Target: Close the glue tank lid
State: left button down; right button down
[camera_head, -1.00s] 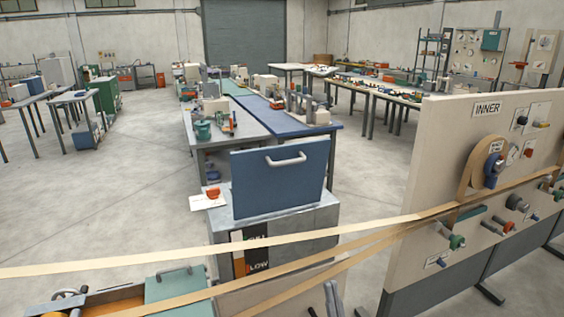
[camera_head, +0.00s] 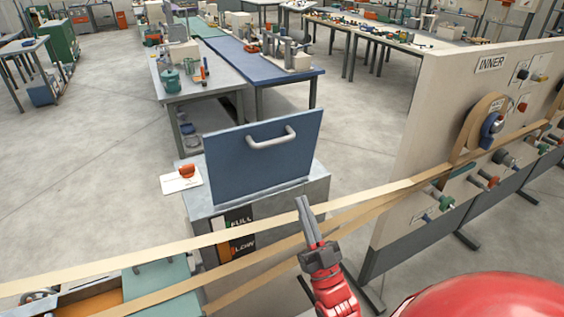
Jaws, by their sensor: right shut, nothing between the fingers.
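The glue tank (camera_head: 201,214) is a grey metal box with a FULL/LOW level gauge (camera_head: 238,229) on its front. Its blue lid (camera_head: 240,172) stands upright, open, with a white bar handle (camera_head: 271,138) near the top. My right gripper (camera_head: 304,204) is on a red arm at the lower middle, its fingers pointing up and together with nothing between them. It appears in front of the tank's right front side, below the lid, apart from the handle. The inside of the tank is hidden. My left gripper is out of view.
Tan paper strips (camera_head: 130,262) cross in front of the tank, close to my right gripper. A panel marked INNER (camera_head: 430,120) stands at the right. A red knob on a white plate (camera_head: 182,181) is left of the lid. Workbenches (camera_head: 265,70) stand behind.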

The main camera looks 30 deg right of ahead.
jog(key=w+f+p+x, duration=0.1)
jog(key=p+x, duration=0.5)
jog(key=x, duration=0.6)
jog(key=shift+w+f, duration=0.2)
jog(key=shift+w, duration=0.15)
jog(key=shift+r, duration=0.1)
